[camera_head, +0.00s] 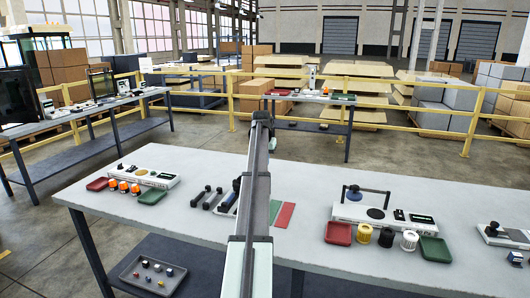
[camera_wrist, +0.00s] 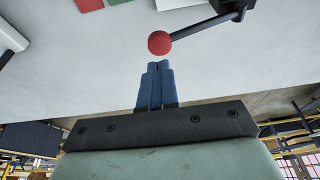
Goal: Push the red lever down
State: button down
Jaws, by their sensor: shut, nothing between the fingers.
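The lever's red ball knob (camera_wrist: 159,42) sits at the end of a dark rod (camera_wrist: 195,28) in the wrist view. The rod runs up and right to a dark bracket (camera_wrist: 238,8). My gripper (camera_wrist: 159,66) has its two blue fingers pressed together and empty. The fingertips lie just below the red knob in the picture; I cannot tell whether they touch it. In the head view my arm stands in front of the middle of the table, and neither the red knob nor my fingertips can be made out.
A long grey table (camera_head: 190,215) carries several devices. A white unit (camera_head: 385,218) with red and green trays is on the right, another (camera_head: 148,178) on the left. Red (camera_head: 285,215) and green flat pieces lie beside my arm. Yellow railings (camera_head: 390,88) stand behind.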

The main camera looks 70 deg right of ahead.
jog(key=shift+f, duration=1.25)
jog(key=s+f+t, duration=0.1)
jog(key=f, duration=0.1)
jog(key=f+t, duration=0.2)
jog(key=s+f+t, duration=0.1)
jog(key=f, duration=0.2)
jog(key=shift+s+m, duration=0.3)
jog(key=shift+s, duration=0.05)
jog(key=shift+a+f, duration=0.1)
jog(key=shift+f, duration=0.35)
jog(key=shift+s, duration=0.1)
